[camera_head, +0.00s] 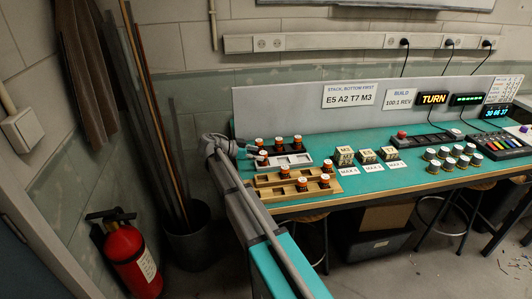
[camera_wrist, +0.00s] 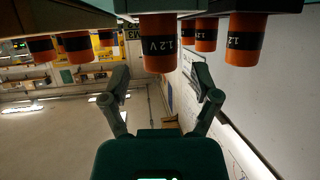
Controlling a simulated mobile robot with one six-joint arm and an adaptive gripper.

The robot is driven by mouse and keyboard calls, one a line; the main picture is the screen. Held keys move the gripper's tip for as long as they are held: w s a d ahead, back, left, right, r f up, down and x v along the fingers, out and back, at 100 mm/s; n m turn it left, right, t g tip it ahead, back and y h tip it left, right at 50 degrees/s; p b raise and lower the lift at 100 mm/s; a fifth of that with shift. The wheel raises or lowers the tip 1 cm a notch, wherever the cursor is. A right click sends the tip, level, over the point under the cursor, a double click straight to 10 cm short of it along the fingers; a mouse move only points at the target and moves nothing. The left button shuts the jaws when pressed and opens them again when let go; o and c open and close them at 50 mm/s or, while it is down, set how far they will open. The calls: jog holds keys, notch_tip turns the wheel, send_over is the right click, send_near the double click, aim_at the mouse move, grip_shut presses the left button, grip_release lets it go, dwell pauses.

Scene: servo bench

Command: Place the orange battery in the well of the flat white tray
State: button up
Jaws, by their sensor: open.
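Several orange batteries with dark bands stand upright on the bench's left part. In the head view, one battery (camera_head: 263,157) is at the left end of the flat white tray (camera_head: 297,160), close to my gripper (camera_head: 251,152). I cannot tell whether it sits in the well. In the wrist view, which is upside down, my gripper (camera_wrist: 160,88) is open, its two fingers apart and empty. A battery marked 1.2 V (camera_wrist: 159,45) appears ahead, roughly between the fingers. It looks apart from both fingertips.
A dark rack (camera_head: 290,149) with several batteries stands behind the white tray. Wooden racks (camera_head: 310,188) with more batteries stand in front. Lettered blocks (camera_head: 367,155) and several round jars (camera_head: 447,152) are farther right. A grey panel (camera_head: 290,105) closes the bench's back.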

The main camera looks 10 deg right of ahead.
jog(key=p+v, duration=0.3)
jog(key=v, duration=0.6)
jog(key=shift+a+r, duration=0.15)
jog(key=shift+a, duration=0.1)
